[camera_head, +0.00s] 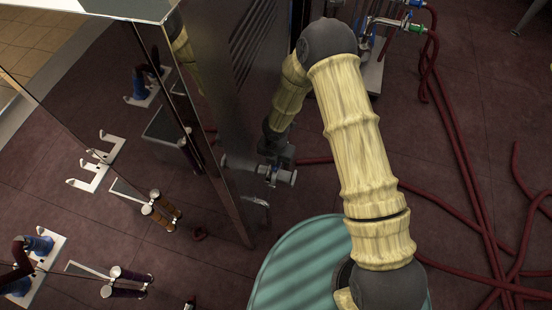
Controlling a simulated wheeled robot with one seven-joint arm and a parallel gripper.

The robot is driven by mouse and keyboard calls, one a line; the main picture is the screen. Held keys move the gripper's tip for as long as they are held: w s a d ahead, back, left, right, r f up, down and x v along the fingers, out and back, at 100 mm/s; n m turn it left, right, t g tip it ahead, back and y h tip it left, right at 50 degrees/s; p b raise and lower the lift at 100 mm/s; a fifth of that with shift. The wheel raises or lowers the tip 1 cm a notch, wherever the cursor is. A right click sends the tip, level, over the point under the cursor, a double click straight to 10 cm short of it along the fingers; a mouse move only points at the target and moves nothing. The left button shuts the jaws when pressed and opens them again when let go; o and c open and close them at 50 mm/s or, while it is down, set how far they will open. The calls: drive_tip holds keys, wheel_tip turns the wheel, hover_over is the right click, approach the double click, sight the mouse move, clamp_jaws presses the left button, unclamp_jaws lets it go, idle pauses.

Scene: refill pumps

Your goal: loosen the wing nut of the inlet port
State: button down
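The end of my arm reaches down beside the dark, glossy cabinet, and my gripper (279,156) is a small dark shape there. It is directly above a silver pipe fitting (285,176) that sticks out at the cabinet's side, which looks like the inlet port. The gripper overlaps the fitting in this view; I cannot tell whether they touch. Its fingers are too small and dark to show whether they are open or shut. I cannot make out the wing nut apart from the rest of the fitting.
The cabinet (232,160) stands close to the left of my arm. A bent silver piece (259,202) is below the fitting. Dark red hoses (462,150) lie across the floor at right. Valves with a green cap (416,28) stand at the top. White brackets (97,163) show at left.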

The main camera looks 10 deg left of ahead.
drive_tip(key=shift+w+r+n, duration=0.1)
drive_tip(key=shift+n, duration=0.4)
drive_tip(key=c, duration=1.5)
unclamp_jaws()
wheel_tip(320, 180, up, 17)
drive_tip(key=shift+r+p, duration=0.15)
drive_tip(key=shift+p, duration=0.8)
